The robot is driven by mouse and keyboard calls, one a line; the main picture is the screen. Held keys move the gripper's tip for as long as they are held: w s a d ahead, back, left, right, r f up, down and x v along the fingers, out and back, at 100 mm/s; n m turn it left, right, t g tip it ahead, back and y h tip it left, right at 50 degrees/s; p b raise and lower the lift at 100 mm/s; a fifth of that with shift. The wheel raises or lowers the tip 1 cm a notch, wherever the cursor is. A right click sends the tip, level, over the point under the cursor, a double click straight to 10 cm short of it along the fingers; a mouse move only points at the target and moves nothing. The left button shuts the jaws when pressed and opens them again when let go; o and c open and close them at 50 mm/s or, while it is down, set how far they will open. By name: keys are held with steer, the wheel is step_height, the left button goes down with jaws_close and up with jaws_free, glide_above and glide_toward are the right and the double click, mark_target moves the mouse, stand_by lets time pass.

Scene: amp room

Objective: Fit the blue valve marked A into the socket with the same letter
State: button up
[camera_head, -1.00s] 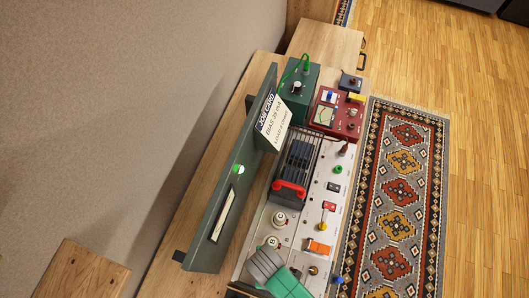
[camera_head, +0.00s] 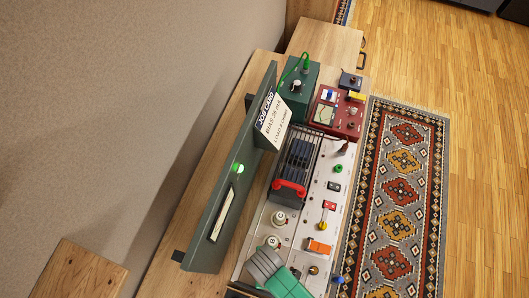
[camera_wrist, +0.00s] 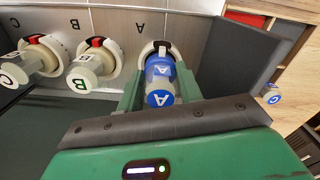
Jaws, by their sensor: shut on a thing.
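The blue valve marked A (camera_wrist: 159,72) is held between the green fingers of my gripper (camera_wrist: 160,88) in the wrist view. Its lettered end faces the camera. The white ring of socket A (camera_wrist: 147,50) shows right behind the valve, next to a letter A on the metal panel. The valve covers most of this socket, and I cannot tell how far it is inserted. In the head view my gripper (camera_head: 285,284) is at the bottom, over the near end of the panel, and hides the valve and socket A.
Pale valves marked B (camera_wrist: 84,78) and C (camera_wrist: 28,65) sit in neighbouring sockets to the left. A blue piece marked C (camera_wrist: 272,95) is at the right. A dark wall (camera_wrist: 240,50) stands close right of my gripper. A tall green panel (camera_head: 215,205) rises left of the chassis.

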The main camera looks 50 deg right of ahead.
steer(key=shift+f+b, duration=0.45)
steer(key=shift+f, duration=0.3)
steer(key=o, duration=1.1)
steer(key=shift+c, duration=0.2)
step_height(320, 180, up, 8)
steer(key=shift+f+p, duration=0.1)
steer(key=shift+p, duration=0.45)
